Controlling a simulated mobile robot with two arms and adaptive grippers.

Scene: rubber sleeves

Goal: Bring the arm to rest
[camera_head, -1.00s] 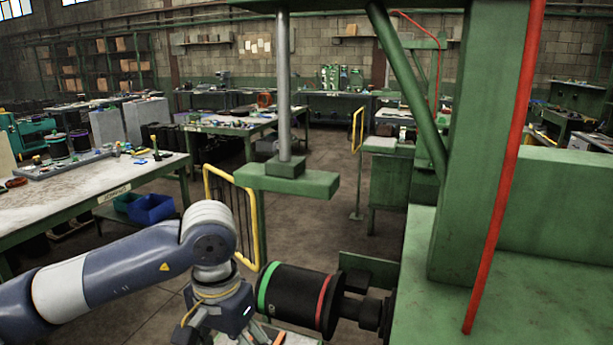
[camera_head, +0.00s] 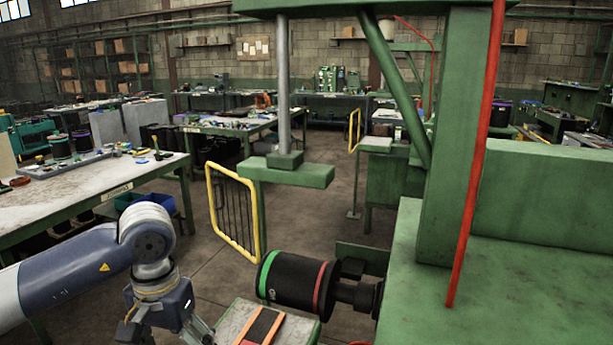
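My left arm comes in from the lower left, with its blue and grey wrist bent downward. My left gripper (camera_head: 199,332) shows only in part at the bottom edge, left of the black cylinder (camera_head: 290,281) and apart from it. The gripper's tips are cut off, so I cannot tell whether it is open or shut. The cylinder has a green ring and a red ring and sits sideways on a dark spindle (camera_head: 352,292). My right arm and gripper are not in view.
A green machine frame (camera_head: 447,200) with a red pipe (camera_head: 474,160) fills the right. A pale plate (camera_head: 236,318) carrying a dark and orange piece (camera_head: 262,327) lies below the cylinder. A yellow railing (camera_head: 212,212) stands behind. A worktable (camera_head: 60,205) is at left.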

